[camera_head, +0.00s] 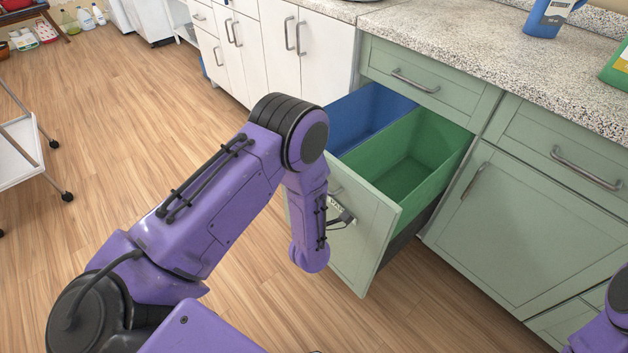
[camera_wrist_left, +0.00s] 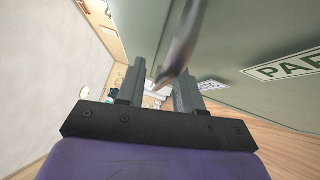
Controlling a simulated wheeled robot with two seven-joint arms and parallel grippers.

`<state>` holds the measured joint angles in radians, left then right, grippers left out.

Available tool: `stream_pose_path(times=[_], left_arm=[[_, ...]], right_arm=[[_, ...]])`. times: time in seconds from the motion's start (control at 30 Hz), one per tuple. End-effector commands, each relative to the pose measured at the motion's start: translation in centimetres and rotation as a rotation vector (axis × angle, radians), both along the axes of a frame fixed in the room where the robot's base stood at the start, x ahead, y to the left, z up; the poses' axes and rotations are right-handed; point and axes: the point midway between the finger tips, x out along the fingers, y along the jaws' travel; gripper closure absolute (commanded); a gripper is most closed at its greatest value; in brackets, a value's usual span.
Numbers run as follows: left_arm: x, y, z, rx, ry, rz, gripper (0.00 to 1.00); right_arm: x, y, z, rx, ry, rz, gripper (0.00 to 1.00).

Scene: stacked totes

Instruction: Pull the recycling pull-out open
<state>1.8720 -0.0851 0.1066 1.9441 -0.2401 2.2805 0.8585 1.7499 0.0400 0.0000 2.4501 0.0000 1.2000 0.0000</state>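The recycling pull-out's green front panel (camera_head: 375,235) stands well out from the cabinet in the head view. Behind it, a blue bin (camera_head: 365,112) and a green bin (camera_head: 425,150) show, both looking empty. My left gripper (camera_wrist_left: 158,85) is at the front panel, mostly hidden behind my purple forearm in the head view. In the left wrist view its two fingers are apart, with the metal handle (camera_wrist_left: 183,42) running between them, nearer the right finger. A gap shows on the handle's left side. My right gripper is out of view; only part of the right arm shows.
Green cabinets (camera_head: 530,225) stand right of the pull-out and white cabinets (camera_head: 305,55) left of it. A speckled counter (camera_head: 470,50) runs above, with a blue bottle (camera_head: 548,18) on it. A white cart (camera_head: 18,150) stands far left. The wooden floor between is clear.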

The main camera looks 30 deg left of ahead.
Motion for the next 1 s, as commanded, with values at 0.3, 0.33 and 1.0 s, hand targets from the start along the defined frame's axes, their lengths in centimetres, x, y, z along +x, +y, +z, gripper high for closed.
stream_pose_path(times=[0.3, 0.33, 1.0], left_arm=[[-4.8, -2.6, -0.9, 0.002, 0.005, -0.006, 0.64], [-5.4, -3.0, -1.0, 0.002, 0.005, -0.006, 0.64], [-9.3, -4.8, -1.5, 0.001, 0.0, 0.0, 0.64]], right_arm=[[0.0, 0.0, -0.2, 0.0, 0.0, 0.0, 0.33], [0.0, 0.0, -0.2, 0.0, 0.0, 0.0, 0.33], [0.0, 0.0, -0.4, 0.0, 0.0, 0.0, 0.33]])
